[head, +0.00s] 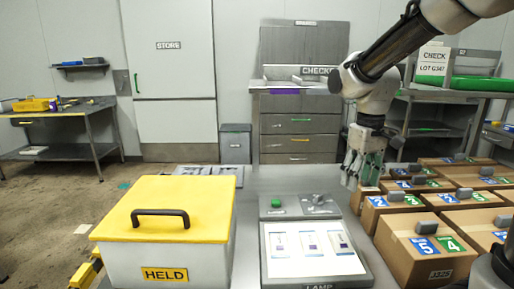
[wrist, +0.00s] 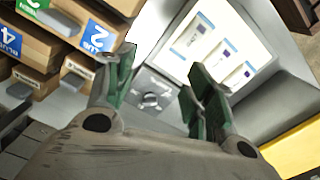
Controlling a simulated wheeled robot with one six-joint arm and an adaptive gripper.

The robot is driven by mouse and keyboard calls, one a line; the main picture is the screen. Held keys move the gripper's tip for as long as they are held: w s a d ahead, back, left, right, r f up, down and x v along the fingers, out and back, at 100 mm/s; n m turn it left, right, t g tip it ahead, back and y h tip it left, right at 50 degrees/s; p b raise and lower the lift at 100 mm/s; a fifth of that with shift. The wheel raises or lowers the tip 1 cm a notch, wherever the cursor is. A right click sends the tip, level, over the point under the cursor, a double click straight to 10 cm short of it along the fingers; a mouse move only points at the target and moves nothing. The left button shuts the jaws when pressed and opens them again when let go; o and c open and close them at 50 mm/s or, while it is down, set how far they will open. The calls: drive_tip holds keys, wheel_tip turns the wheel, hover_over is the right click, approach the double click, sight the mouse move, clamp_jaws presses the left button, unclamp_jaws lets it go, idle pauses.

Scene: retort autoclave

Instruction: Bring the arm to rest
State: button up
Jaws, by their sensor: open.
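My gripper (head: 362,172) hangs from my arm on the right side of the head view, fingers pointing down, beside the lamp panel and near the cardboard boxes. In the wrist view my gripper (wrist: 160,95) shows two green-padded fingers spread apart with nothing between them. Past the fingers lies the lamp panel (wrist: 185,60), with a small grey knob (wrist: 151,100) on it. In the head view the lamp panel (head: 312,283) has a green button (head: 276,203), a grey knob (head: 318,199) and a lit white face with three printed cards.
A white box with a yellow lid (head: 165,225), marked HELD, stands left of the panel. Several numbered cardboard boxes (head: 428,259) fill the right side. A grey drawer cabinet (head: 300,125) and a STORE cabinet (head: 170,75) stand behind. The floor at left is mostly open.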

drive_tip(key=s+d+r+m+t, duration=0.2)
drive_tip(key=s+d, duration=0.2)
drive_tip(key=s, duration=0.4)
drive_tip(key=s+d+r+m+t, duration=0.2)
drive_tip(key=s+d+r, duration=0.1)
drive_tip(key=s, duration=0.6)
drive_tip(key=shift+s+d, duration=0.15)
drive_tip(key=shift+d, duration=0.75)
drive_tip(key=shift+c, duration=0.4)
idle(1.3)
